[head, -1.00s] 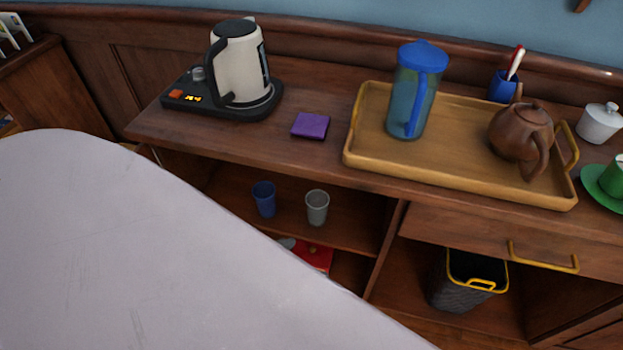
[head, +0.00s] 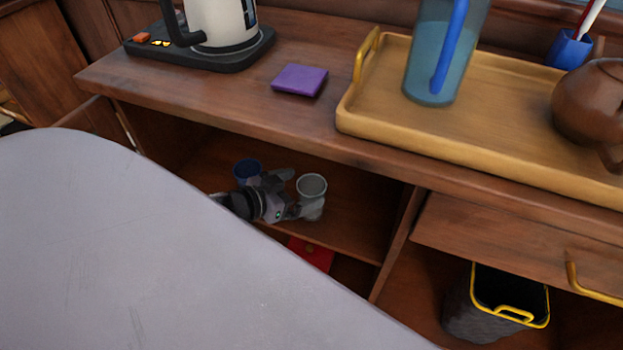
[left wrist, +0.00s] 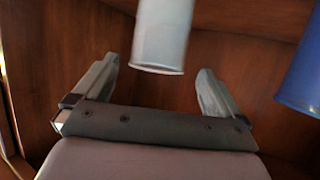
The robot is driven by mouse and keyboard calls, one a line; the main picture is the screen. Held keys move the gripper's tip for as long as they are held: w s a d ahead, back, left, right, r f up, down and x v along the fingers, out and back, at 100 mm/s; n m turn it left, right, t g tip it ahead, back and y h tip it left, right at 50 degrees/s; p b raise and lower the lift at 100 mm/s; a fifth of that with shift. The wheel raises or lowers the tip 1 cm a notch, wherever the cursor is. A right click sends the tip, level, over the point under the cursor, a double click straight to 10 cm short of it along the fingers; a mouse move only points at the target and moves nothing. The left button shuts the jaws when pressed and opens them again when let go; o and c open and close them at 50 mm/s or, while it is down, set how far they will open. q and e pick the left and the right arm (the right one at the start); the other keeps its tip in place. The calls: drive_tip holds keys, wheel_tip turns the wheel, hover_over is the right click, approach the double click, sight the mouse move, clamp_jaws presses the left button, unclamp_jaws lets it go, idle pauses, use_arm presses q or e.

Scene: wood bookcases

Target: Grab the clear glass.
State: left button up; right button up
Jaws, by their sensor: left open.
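The clear glass (head: 312,184) is a greyish see-through tumbler standing upright on the open shelf under the counter. My left gripper (head: 297,193) is at its left side in the head view, beside the blue cup (head: 247,170). In the left wrist view my left gripper (left wrist: 155,85) is open, its two fingers spread apart. The glass (left wrist: 162,40) shows there in line with the gap between the fingers, and the blue cup (left wrist: 302,70) lies off to the right. I cannot tell how deep the glass sits between the fingers. My right gripper is not in view.
The counter (head: 220,105) overhangs the shelf, with a divider (head: 398,240) on the right. A red object (head: 312,254) lies below the shelf. On top are a kettle (head: 222,20), a purple item (head: 300,80) and a wooden tray (head: 380,120). A bin (head: 480,318) stands lower right.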

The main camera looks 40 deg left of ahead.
sight(321, 183)
use_arm(q)
drive_tip(key=shift+w+d+f, duration=0.15)
drive_tip(key=shift+w+f, duration=0.15)
drive_tip(key=shift+w, duration=0.2)
drive_tip(key=b+x, duration=0.2)
drive_tip(key=x, duration=0.1)
drive_tip(key=shift+w+d+f, duration=0.35)
drive_tip(key=shift+w, duration=0.3)
drive_tip(key=c, duration=1.4)
drive_tip(key=shift+c, duration=0.7)
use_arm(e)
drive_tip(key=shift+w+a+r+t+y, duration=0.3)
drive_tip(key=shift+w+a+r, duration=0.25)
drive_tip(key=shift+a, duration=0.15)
